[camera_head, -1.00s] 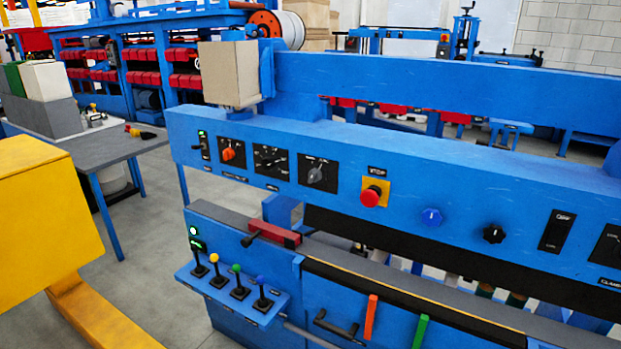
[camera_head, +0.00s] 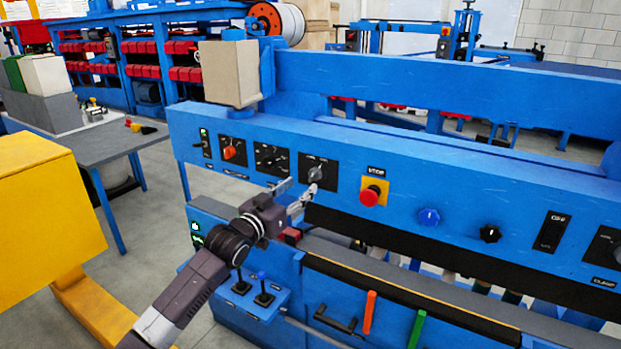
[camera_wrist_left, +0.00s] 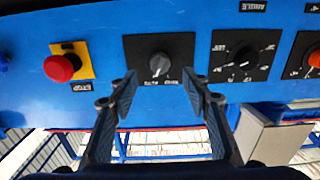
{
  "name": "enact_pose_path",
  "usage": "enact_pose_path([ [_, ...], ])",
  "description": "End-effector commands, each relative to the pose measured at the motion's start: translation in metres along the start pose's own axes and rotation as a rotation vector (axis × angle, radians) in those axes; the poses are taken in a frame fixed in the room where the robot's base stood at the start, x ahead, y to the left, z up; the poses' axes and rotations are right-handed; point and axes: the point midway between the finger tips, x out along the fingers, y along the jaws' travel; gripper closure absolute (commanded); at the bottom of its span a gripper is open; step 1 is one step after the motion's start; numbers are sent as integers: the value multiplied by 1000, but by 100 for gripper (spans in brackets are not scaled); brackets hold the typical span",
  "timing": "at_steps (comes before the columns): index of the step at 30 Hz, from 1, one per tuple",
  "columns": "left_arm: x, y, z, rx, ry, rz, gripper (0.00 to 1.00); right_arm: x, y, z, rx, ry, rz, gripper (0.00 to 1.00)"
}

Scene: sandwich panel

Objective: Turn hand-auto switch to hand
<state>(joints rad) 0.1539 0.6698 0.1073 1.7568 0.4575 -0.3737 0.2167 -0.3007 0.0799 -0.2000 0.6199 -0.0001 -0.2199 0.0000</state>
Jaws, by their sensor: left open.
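The hand-auto switch is a grey rotary knob (camera_head: 315,174) on a black plate in the blue panel. In the left wrist view, which is upside down, the knob (camera_wrist_left: 159,64) sits centrally, just beyond and between the fingertips. Its small lettering is too blurred to read surely. My left gripper (camera_head: 297,190) is open and empty, its fingers just in front of and below the switch plate in the head view. The open fingers also show in the left wrist view (camera_wrist_left: 159,84), one on each side of the knob, apparently not touching it. My right gripper is out of view.
The red stop button (camera_head: 370,196) on a yellow plate is right of the switch. A black dial (camera_head: 270,158) and an orange knob (camera_head: 230,152) are to its left. A lever shelf (camera_head: 265,309) lies below my arm. A yellow block (camera_head: 45,205) stands at left.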

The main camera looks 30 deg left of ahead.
Motion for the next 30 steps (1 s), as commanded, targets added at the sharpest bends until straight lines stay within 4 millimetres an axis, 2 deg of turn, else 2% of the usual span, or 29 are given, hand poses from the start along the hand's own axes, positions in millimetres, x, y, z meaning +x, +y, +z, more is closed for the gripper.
enact_pose_path([
  [9,44,0,-2,0,1,-1,56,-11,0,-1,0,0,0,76],
  [15,61,0,0,-1,-1,0,56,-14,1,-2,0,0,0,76],
  [28,68,0,1,1,-1,0,56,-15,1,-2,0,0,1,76],
  [30,68,0,1,1,-1,0,63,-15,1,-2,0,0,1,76],
])
